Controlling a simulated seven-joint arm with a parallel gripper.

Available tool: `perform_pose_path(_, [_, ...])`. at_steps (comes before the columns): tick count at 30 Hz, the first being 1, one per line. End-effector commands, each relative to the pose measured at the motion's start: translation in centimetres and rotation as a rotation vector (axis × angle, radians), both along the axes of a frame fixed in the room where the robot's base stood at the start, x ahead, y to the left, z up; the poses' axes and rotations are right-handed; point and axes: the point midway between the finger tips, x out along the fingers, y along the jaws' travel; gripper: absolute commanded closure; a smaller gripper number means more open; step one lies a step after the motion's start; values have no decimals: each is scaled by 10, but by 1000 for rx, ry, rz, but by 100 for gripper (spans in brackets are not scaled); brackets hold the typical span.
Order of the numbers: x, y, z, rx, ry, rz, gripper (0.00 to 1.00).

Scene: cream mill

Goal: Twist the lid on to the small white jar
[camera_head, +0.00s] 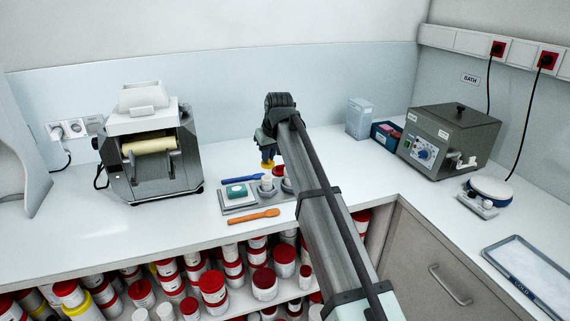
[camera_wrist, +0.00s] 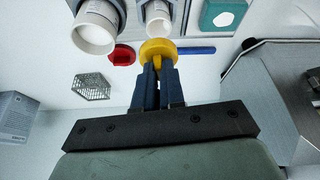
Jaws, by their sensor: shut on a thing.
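My gripper (camera_wrist: 158,68) is shut on a yellow lid (camera_wrist: 158,48). The lid also shows in the head view (camera_head: 267,166), held above the back of the counter's tray area. A small white jar (camera_wrist: 158,22) stands open end up in a grey holder, just beyond the lid in the wrist view. In the head view the small jar (camera_head: 267,182) is slightly below the lid in the picture. The lid appears apart from the jar. A larger white jar (camera_wrist: 95,32) stands beside it. My arm partly hides the larger jar in the head view.
A red lid (camera_wrist: 122,55) and a blue spatula (camera_wrist: 196,50) lie nearby. A teal block (camera_head: 237,191) sits on the tray, with an orange spatula (camera_head: 254,216) in front. A roller mill (camera_head: 150,150) stands left. A grey bath (camera_head: 450,140) stands right. The counter between is mostly clear.

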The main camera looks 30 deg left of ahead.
Motion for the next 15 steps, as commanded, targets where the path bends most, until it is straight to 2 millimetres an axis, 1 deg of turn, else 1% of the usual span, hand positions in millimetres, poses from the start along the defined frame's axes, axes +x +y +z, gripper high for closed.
perform_pose_path(1, [2,6,1,0,0,7,100])
perform_pose_path(3, [1,8,0,0,0,10,100])
perform_pose_path(8, [1,7,-5,0,0,10,100])
perform_pose_path(15, [0,7,-17,1,0,10,100])
